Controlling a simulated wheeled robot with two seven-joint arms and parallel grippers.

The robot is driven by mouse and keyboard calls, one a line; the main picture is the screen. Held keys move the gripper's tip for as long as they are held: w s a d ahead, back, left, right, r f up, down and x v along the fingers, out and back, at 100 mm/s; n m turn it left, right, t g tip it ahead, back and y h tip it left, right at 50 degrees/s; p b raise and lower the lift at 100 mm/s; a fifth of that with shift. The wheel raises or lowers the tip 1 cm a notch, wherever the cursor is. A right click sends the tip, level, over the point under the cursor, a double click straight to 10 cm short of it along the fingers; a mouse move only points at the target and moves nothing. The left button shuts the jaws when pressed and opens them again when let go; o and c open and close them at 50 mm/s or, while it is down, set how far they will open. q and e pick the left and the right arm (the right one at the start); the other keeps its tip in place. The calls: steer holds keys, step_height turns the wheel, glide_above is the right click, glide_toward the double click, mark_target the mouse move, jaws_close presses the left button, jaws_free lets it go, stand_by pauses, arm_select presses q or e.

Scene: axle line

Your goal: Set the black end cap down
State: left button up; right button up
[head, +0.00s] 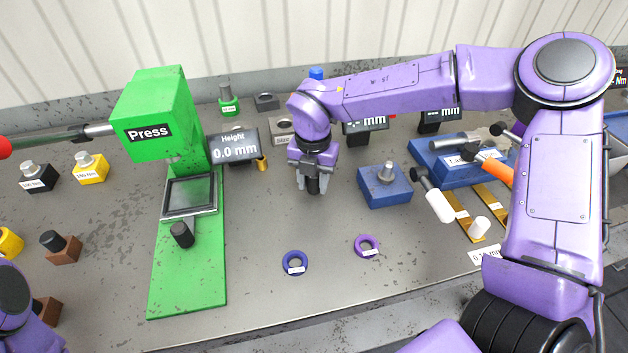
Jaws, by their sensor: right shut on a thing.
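My right gripper (314,184) points down over the middle of the bench, between the green press and a blue block. It is shut on a small dark piece, the black end cap (313,186), which shows between the fingers and is partly hidden by them. I cannot tell whether the cap touches the bench. Of my left arm, only a purple part shows at the lower left corner; its gripper is out of the picture.
The green press (158,115) stands left, with a black cylinder (182,235) on its base. A blue block (384,186) with a metal stud is right of the gripper. A dark blue ring (294,262) and a purple ring (367,245) lie in front. Bench between is clear.

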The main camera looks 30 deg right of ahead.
steer(key=shift+f, duration=0.75)
steer(key=o, duration=1.1)
steer(key=shift+c, duration=0.2)
step_height(320, 180, up, 12)
steer(key=shift+r+b, duration=0.2)
steer(key=shift+b, duration=0.3)
